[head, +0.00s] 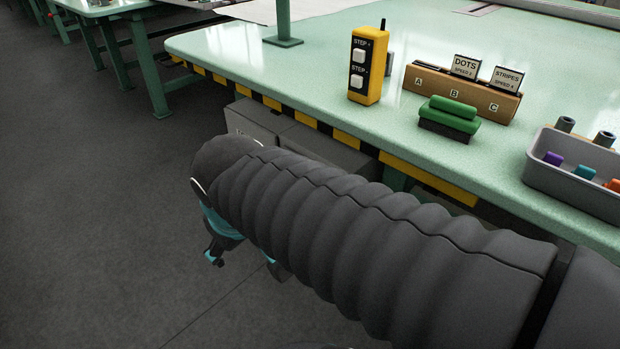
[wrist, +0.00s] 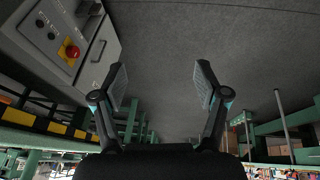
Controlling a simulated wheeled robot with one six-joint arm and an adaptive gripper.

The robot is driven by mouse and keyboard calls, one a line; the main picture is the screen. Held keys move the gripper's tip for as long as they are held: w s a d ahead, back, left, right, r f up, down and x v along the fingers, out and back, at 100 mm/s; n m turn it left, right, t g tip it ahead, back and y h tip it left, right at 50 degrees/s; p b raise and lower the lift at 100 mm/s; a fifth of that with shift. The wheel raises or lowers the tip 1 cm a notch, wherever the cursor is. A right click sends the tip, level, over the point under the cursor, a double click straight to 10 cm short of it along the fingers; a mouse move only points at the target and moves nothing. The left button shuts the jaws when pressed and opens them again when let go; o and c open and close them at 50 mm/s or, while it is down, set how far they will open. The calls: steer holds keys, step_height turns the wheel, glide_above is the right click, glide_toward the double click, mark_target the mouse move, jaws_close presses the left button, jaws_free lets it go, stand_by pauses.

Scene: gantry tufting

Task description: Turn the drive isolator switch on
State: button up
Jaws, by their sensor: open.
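In the wrist view a red knob on a yellow plate (wrist: 70,51) sits on the face of a grey box (wrist: 88,62) at the upper left. It looks like a rotary isolator switch; its position is too small to read. Small dark round parts show beside it on the same panel. In the head view grey boxes (head: 262,128) sit under the table edge, partly hidden by my arm; the knob is not visible there. My gripper (wrist: 161,88) is open and empty, to the right of the box in the wrist view, apart from the knob.
The green table (head: 330,115) has a yellow-black striped edge. On it stand a yellow step pendant (head: 367,68), a wooden card holder (head: 462,92), a green-handled block (head: 449,116) and a grey tray (head: 575,172). The dark floor (head: 90,220) at left is clear.

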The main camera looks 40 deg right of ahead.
steer(key=w+d+f+n+g+h+b, duration=0.2)
steer(key=w+d+f+n+g+h, duration=0.1)
steer(key=w+d+f+n+h, duration=0.4)
steer(key=w+d+f+n+g+h+b, duration=0.2)
steer(key=w+d+f+g, duration=0.2)
steer(key=w+d, duration=0.3)
steer(key=w+d+f+n+t+h+b, duration=0.1)
steer(key=w+d+f+n+t+h, duration=0.1)
steer(key=w+d+f+n+h, duration=0.35)
steer(key=w+d+f+n+t+h+b, duration=0.1)
steer(key=w+d+f+n+t+h, duration=0.15)
steer(key=w+f+n, duration=0.55)
steer(key=shift+m, duration=0.75)
steer(key=d, duration=0.4)
steer(key=w+d, duration=0.1)
steer(key=d, duration=0.3)
steer(key=d+f, duration=0.1)
steer(key=d, duration=0.3)
steer(key=shift+w+d, duration=0.3)
steer(key=shift+w, duration=0.05)
steer(key=shift+b, duration=0.3)
steer(key=c, duration=1.2)
